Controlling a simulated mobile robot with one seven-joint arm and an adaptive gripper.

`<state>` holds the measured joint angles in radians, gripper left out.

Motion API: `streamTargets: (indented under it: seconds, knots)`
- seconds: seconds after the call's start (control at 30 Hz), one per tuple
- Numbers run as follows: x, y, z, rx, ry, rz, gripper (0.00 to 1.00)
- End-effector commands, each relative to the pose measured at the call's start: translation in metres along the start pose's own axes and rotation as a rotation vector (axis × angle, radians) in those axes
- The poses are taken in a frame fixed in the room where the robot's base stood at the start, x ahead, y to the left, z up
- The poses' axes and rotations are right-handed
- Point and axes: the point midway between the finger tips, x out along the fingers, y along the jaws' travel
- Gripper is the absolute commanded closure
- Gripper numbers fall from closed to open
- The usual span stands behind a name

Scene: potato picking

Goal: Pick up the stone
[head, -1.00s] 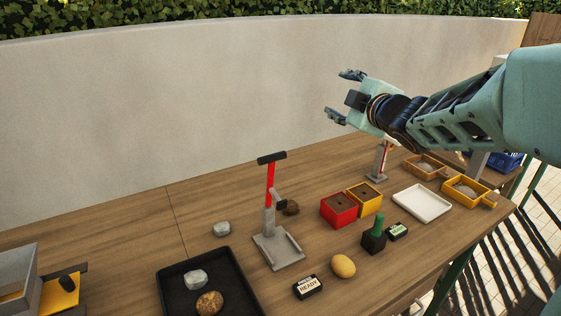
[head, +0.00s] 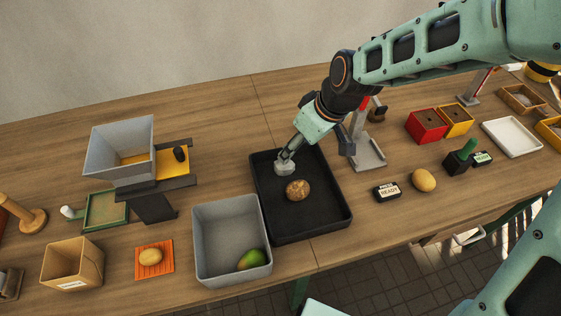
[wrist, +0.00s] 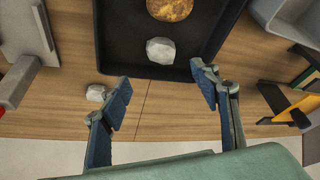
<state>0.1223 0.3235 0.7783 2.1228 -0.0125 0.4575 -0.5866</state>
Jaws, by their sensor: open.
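A light grey stone (head: 284,169) lies in the black tray (head: 318,222), near its far left part, beside a brown lumpy potato (head: 298,189). In the wrist view the stone (wrist: 160,50) lies ahead of and between the lines of my fingertips, apart from both. My gripper (head: 316,152) is open and empty over the far edge of the tray; it also shows in the wrist view (wrist: 160,77). A second grey stone (wrist: 96,92) lies on the wooden table outside the tray, close to the left finger in the wrist view. My arm hides it in the head view.
A grey bin (head: 215,272) with a green and orange fruit stands left of the tray. A grey stand with a red post (head: 370,155) is right of my gripper. A raised grey box (head: 105,160) stands farther left.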

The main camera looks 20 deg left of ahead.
Motion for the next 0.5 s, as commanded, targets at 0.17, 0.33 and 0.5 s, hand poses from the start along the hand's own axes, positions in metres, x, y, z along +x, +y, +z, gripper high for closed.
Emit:
streamTargets:
  seconds: [0.17, 0.33, 0.5]
  knots:
    - [0.029, -0.002, 0.001, -0.004, -0.002, -0.003, 0.43]
    - [0.047, -0.001, 0.001, -0.003, 0.000, 0.000, 0.43]
    - [0.057, -0.001, 0.002, -0.003, 0.000, 0.001, 0.43]
